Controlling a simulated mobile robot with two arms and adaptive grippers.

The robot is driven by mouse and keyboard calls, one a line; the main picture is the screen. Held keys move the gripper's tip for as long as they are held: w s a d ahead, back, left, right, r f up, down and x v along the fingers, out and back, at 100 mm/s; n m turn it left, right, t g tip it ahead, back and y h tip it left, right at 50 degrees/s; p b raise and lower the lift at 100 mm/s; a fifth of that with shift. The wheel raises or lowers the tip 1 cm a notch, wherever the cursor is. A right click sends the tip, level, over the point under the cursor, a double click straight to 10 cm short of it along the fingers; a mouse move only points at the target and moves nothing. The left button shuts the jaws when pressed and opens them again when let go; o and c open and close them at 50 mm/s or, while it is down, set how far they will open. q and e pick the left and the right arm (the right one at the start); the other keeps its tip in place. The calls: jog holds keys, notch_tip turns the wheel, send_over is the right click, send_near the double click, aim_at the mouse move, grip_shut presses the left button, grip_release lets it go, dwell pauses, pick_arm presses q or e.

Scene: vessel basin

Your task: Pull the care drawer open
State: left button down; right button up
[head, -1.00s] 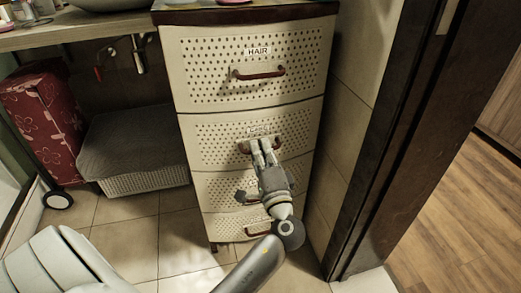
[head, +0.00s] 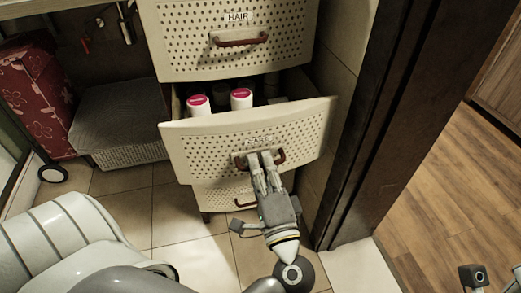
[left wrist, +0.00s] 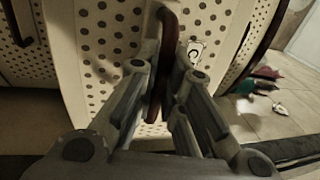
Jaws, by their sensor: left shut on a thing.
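The care drawer (head: 302,128) is the perforated cream drawer below the HAIR drawer (head: 185,45). It stands well out from the cabinet, its front slightly slanted, with white bottles with pink caps (head: 241,98) showing inside. Its label is partly hidden and hard to read. My left gripper (head: 262,160) is shut on its dark red handle (head: 280,157). In the left wrist view the handle (left wrist: 166,40) runs between the two fingers (left wrist: 168,75). My right gripper's fingers are not in view.
A lower drawer (head: 212,197) is closed under the open one. A dark door frame (head: 385,110) stands close on the right. A grey-topped basket (head: 120,120) and a red floral box (head: 35,100) are at left. Tiled floor (head: 135,210) lies in front.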

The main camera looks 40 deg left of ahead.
pick_arm(q)
jog(key=r+v, duration=0.1)
jog(key=v, duration=0.7)
jog(key=shift+s+r, duration=0.15)
jog(key=shift+r, duration=0.05)
jog(key=shift+d, duration=0.15)
jog(key=c, duration=1.5)
grip_release()
jog(key=v, duration=0.8)
jog(key=shift+s, duration=0.15)
